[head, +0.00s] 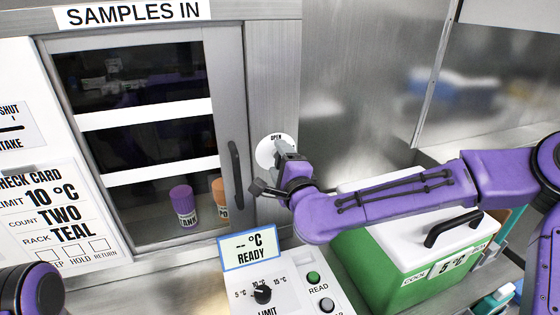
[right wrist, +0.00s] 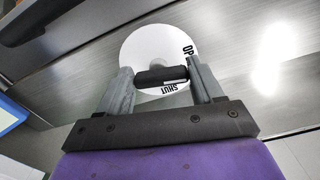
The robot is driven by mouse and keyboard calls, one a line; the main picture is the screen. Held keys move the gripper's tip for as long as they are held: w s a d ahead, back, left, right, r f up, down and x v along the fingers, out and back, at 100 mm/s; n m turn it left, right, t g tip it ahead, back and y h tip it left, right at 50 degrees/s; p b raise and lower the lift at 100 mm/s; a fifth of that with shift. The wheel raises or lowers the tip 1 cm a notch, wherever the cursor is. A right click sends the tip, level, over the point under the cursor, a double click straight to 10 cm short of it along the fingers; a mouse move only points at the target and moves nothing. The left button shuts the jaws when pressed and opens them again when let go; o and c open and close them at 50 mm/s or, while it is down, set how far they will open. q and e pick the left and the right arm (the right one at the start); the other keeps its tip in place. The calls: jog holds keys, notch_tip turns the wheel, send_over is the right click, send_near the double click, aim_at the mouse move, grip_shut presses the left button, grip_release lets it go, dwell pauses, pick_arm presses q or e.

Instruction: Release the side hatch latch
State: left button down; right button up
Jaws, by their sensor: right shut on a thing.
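The side hatch latch is a short black handle (right wrist: 160,76) on a round white disc marked OPEN and SHUT (right wrist: 150,45). The disc also shows in the head view (head: 264,152), on the metal post right of the glass hatch door (head: 228,95). My right gripper (head: 282,152) is at the disc, hiding the handle there. In the right wrist view its two grey fingers (right wrist: 160,80) are shut on the handle, one at each end. The handle lies crosswise between them; I cannot tell which mark it points to. My left gripper is out of view; only part of my left arm shows.
A black door pull (head: 236,175) is just left of the latch. Purple and orange jars (head: 183,205) stand behind the glass. A control box with a READY display (head: 250,250) sits below. A green cooler with a white lid (head: 385,265) stands under my right arm.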

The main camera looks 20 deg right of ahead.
jog(key=shift+w+d+r+n, duration=0.1)
jog(key=shift+r+n, duration=0.05)
jog(key=shift+n, duration=0.85)
jog(key=o, duration=0.8)
jog(key=shift+c, duration=0.2)
jog(key=o, duration=0.3)
jog(key=shift+w, duration=0.1)
